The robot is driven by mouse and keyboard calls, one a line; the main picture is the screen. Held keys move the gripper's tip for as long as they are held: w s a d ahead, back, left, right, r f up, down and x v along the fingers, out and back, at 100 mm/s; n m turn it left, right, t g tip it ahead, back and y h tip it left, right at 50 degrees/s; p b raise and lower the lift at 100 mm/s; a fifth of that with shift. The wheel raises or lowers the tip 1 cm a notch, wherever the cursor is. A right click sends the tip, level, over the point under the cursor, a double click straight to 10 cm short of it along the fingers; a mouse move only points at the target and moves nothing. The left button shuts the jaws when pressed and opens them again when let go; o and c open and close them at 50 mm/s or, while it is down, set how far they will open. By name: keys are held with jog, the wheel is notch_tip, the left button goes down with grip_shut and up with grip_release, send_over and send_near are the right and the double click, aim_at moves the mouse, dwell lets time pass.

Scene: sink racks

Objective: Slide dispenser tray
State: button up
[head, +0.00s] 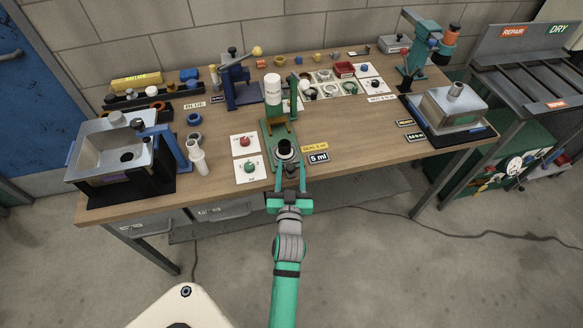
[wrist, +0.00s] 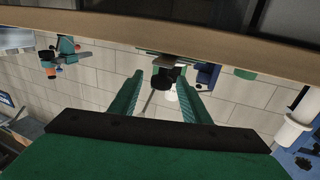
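The dispenser (head: 272,127) is a green stand near the front middle of the table, with a white bottle (head: 273,90) upright at its back. At its front end is a grey round part with a black top (head: 285,147), beside a "5 ml" label (head: 318,157); I take this to be the tray end. My gripper (head: 289,169) reaches in from the front edge, its two fingers apart. In the wrist view, my gripper (wrist: 163,82) has a black knob-like part (wrist: 167,76) between or just beyond its fingertips. I see no clear contact.
A metal basin unit (head: 112,152) stands at the left and a white pump-like part (head: 197,158) left of the dispenser. Cards with a red (head: 245,142) and a green item (head: 250,168) lie close by. A blue press (head: 238,82) stands behind.

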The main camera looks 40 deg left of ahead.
jog(key=shift+s, duration=0.1)
jog(key=v, duration=1)
jog(key=shift+s+d, duration=0.2)
jog(key=shift+d, duration=0.05)
dwell(0.4)
jog(key=s+d+f+m+t+h, duration=0.1)
jog(key=s+d+f+m+h, duration=0.15)
jog(key=d, duration=0.75)
jog(key=s+d+f+m+t+h, duration=0.15)
jog(key=s+d+h, duration=0.25)
jog(key=d, duration=0.7)
jog(key=s+d+r+m+h, duration=0.4)
jog(key=s+d+h, duration=0.2)
jog(key=s+d, duration=0.4)
jog(key=shift+s+d+m, duration=0.3)
jog(key=shift+s+m, duration=0.1)
jog(key=shift+s, duration=0.5)
